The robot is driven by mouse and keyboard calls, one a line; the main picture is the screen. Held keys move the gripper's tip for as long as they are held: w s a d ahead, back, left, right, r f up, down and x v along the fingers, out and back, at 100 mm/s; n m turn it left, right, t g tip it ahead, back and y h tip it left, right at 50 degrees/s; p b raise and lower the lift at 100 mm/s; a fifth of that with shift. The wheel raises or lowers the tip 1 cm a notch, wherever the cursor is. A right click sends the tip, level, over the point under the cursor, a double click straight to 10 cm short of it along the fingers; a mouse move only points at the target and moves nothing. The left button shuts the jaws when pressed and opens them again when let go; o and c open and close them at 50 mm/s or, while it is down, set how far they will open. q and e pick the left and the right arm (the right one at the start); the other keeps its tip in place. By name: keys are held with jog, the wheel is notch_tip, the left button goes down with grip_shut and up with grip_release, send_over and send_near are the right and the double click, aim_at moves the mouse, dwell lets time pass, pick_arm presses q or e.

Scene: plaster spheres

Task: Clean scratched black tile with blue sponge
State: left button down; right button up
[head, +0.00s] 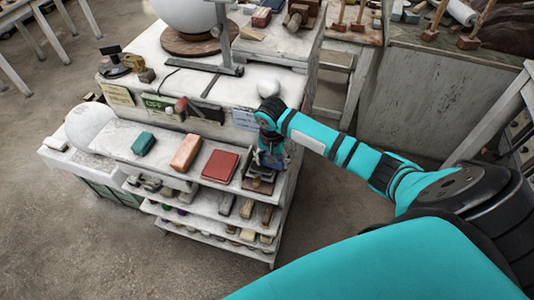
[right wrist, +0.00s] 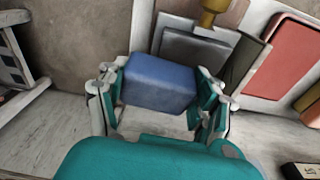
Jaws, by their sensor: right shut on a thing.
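My right gripper (right wrist: 157,98) is shut on a blue sponge (right wrist: 160,82), a rounded block held across between its two fingers. In the head view my right gripper (head: 270,160) is over the right end of the upper shelf, and it mostly hides the sponge there. Just beyond the sponge in the right wrist view lies a dark grey, flat tile (right wrist: 197,50), partly covered by the sponge and a brass-coloured object. I cannot make out scratches on it, or whether the sponge touches it. My left gripper is not in view.
On the shelf (head: 120,143) lie a red tile (head: 221,165), an orange block (head: 186,152) and a teal block (head: 144,143). Lower shelves hold several small blocks. A white sphere (head: 90,127) stands at the left. The floor (head: 60,230) is clear at the front left.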

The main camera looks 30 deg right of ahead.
aim_at(264, 154)
jog(key=shift+s+d, duration=0.15)
jog(key=shift+d, duration=0.05)
jog(key=shift+a, duration=0.15)
jog(key=shift+w+a, duration=0.5)
jog(key=shift+w, duration=0.25)
jog(key=shift+w+a, duration=0.45)
jog(key=shift+w, duration=0.25)
jog(key=shift+a+r, duration=0.1)
jog(key=shift+s+d, duration=0.2)
jog(key=shift+d, duration=0.1)
jog(key=shift+s+d, duration=0.45)
jog(key=shift+s, duration=0.2)
jog(key=shift+s+d, duration=0.4)
jog(key=shift+s, duration=0.2)
